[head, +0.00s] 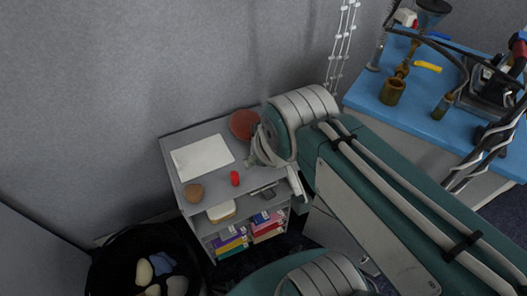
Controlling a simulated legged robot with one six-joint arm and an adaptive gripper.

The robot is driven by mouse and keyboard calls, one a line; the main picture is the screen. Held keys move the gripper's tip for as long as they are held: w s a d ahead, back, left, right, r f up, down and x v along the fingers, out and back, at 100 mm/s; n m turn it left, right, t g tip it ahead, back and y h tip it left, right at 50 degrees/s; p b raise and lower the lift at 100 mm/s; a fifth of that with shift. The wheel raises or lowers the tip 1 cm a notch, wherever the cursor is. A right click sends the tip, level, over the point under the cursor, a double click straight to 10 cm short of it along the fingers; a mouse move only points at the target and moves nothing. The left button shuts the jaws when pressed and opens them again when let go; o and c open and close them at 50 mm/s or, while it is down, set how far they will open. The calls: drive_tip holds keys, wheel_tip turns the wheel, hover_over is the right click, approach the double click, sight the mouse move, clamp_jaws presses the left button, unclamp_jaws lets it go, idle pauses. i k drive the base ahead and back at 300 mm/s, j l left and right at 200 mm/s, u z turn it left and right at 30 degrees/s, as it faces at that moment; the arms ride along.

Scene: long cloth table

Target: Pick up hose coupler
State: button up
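No thing is clearly recognizable as the hose coupler. A small red cylinder (235,178) stands upright on the grey shelf's top (212,184), and a small dark grey piece (262,191) lies right of it, partly behind my arm. On the blue table (415,120) at the upper right are a yellow piece (428,66) and a brass-brown fitting (392,91). My arm reaches over the shelf's right side, and its end with my gripper (272,158) is right of and above the red cylinder. The fingers are mostly hidden, so I cannot tell their opening or any hold.
The shelf top also holds a white sheet (202,157), a reddish disc (244,124) and a brown round object (194,193). Coloured boxes (232,244) fill the lower shelf. A dark bin (115,265) stands at lower left. Walls close off the back and left.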

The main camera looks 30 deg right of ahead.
sight(447, 101)
drive_tip(key=k+l+z, duration=0.1)
drive_tip(key=z, duration=1.9)
